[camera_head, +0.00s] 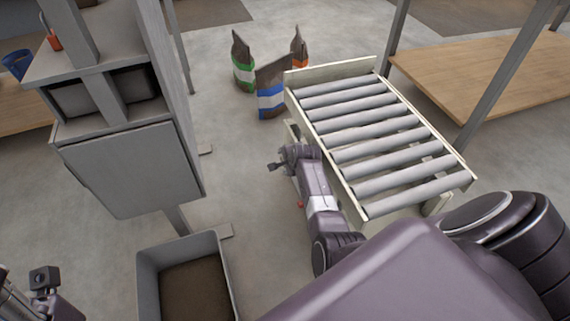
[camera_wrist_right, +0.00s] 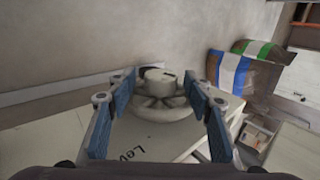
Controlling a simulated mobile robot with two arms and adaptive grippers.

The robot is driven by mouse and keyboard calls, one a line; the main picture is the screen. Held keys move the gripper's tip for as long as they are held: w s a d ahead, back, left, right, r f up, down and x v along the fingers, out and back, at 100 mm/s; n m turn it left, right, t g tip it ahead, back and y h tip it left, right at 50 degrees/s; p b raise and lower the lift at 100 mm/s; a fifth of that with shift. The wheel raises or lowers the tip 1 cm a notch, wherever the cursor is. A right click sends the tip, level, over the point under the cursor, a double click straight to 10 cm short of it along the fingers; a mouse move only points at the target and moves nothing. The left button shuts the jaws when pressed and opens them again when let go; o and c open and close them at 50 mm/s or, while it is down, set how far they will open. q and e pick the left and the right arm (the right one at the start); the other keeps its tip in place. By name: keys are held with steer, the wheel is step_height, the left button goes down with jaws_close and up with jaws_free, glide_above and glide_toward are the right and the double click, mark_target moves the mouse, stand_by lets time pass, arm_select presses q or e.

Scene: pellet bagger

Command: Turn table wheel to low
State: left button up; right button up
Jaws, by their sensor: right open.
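The table wheel (camera_wrist_right: 160,108), a pale handwheel with spokes and a round hub, shows in the right wrist view. In the head view my right gripper (camera_head: 279,163) is beside the left side of the roller table (camera_head: 325,60), and the wheel is hidden there. Part of my left gripper (camera_head: 44,279) shows at the lower left.
Bags with blue (camera_head: 271,98), green (camera_head: 243,70) and orange (camera_head: 300,47) bands stand behind the roller table. A grey machine (camera_head: 130,170) is at the left, with a grey bin (camera_head: 228,285) below it. Floor is clear between machine and table.

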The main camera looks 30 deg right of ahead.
steer(key=shift+c, duration=0.3)
steer(key=c, duration=1.1)
steer(key=shift+r, duration=0.1)
